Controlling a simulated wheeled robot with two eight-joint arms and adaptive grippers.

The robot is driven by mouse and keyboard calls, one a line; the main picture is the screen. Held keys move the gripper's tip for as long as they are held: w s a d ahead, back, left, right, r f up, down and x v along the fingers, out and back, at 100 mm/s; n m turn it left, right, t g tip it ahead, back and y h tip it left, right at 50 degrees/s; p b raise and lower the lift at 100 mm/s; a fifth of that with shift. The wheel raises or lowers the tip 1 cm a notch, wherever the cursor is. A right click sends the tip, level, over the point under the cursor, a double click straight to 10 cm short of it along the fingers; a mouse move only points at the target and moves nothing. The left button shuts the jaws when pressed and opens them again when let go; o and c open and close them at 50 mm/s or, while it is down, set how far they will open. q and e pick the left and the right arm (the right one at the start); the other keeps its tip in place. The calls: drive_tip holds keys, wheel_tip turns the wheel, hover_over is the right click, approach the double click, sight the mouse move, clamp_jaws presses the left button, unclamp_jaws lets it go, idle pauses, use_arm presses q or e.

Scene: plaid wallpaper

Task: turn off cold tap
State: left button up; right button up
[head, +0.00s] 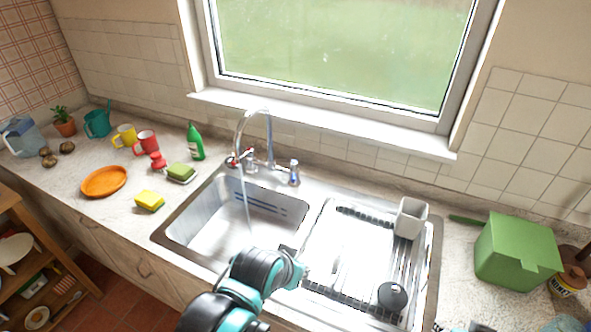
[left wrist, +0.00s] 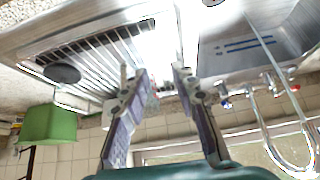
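The cold tap (head: 294,172), with a blue mark, stands right of the curved spout (head: 268,130); the red-marked hot tap (head: 232,161) stands left of it. Water (head: 246,205) runs from the spout into the sink basin (head: 205,225). In the left wrist view, which is upside down, the cold tap (left wrist: 225,100) is right of my fingers and apart from them. My left gripper (left wrist: 152,75) is open and empty, over the drainboard side. In the head view my left arm comes from the bottom, and its fingers are mostly hidden. My right gripper is not in view.
A green box (head: 515,250) stands on the right counter. A green bottle (head: 195,142) and sponges stand left of the taps.

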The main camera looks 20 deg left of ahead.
use_arm(q)
drive_tip(key=w+r+m+p, duration=0.1)
drive_tip(key=w+r, duration=0.1)
drive_tip(key=w+a+r+m+g+p, duration=0.1)
drive_tip(key=w+r, duration=0.2)
drive_tip(key=w+r+p, duration=0.1)
drive_tip(key=w+r, duration=0.2)
drive_tip(key=shift+a+r+m+g+p, duration=0.1)
drive_tip(key=shift+a+m+g+p, duration=0.2)
drive_tip(key=shift+m, duration=0.1)
clamp_jaws()
drive_tip(key=w+a+r+m+g+h+p, duration=0.1)
drive_tip(key=w+a+r+m+g+p, duration=0.2)
drive_tip(key=w, duration=0.7)
drive_tip(key=m+g+h+p, duration=0.1)
drive_tip(key=m+h+p, duration=0.1)
drive_tip(key=m+p, duration=0.5)
hover_over(294, 172)
drive_tip(key=s+d, duration=0.2)
drive_tip(key=d, duration=0.2)
wheel_tip(294, 172, down, 4)
wheel_tip(294, 172, down, 9)
drive_tip(key=a, duration=0.1)
drive_tip(key=shift+a+f+b, duration=0.2)
drive_tip(key=shift+b, duration=0.15)
